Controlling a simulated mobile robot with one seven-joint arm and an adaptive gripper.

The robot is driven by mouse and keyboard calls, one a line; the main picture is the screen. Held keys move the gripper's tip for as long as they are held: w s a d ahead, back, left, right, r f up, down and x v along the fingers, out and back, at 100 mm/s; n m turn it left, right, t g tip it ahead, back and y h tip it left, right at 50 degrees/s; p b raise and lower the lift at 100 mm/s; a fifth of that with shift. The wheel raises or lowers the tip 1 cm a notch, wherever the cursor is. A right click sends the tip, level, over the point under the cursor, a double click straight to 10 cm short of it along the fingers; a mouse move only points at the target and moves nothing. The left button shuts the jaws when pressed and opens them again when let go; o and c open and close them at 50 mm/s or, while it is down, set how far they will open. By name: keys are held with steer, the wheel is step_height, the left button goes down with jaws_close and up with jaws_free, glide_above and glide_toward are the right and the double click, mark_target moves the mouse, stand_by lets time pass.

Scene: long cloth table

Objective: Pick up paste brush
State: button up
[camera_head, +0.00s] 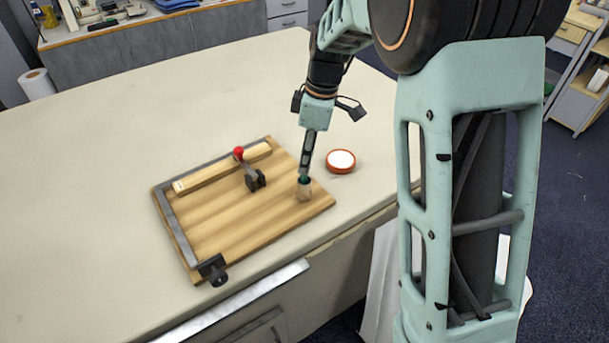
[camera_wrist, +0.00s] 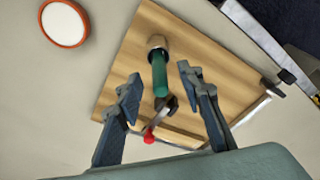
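The paste brush (camera_wrist: 159,72) has a green handle that points up toward the wrist camera, with a pale, metallic-looking collar at its far end. In the head view, the brush (camera_head: 304,192) stands near the right corner of the wooden board (camera_head: 225,215), with a pale lower part and a bit of green on top. My gripper (camera_wrist: 160,82) is open, its two fingers to either side of the green handle with gaps on both sides. In the head view, my gripper (camera_head: 306,166) is directly above the brush and hides part of it.
A clamp with a red knob (camera_head: 239,153) stands on the board beside a wooden strip (camera_head: 222,168). A black clip (camera_head: 212,269) sits at the board's front corner. A round red-rimmed, white-topped container (camera_head: 341,161) lies right of the board. The table's left side is clear.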

mark_target(305, 183)
steer(key=shift+a+f, duration=0.15)
steer(key=shift+f, duration=0.65)
steer(key=shift+a+f, duration=0.1)
steer(key=shift+f, duration=0.65)
steer(key=shift+c, duration=0.5)
jaws_close()
step_height(305, 183, up, 10)
steer(key=shift+r+b, duration=0.1)
steer(key=shift+b, duration=0.2)
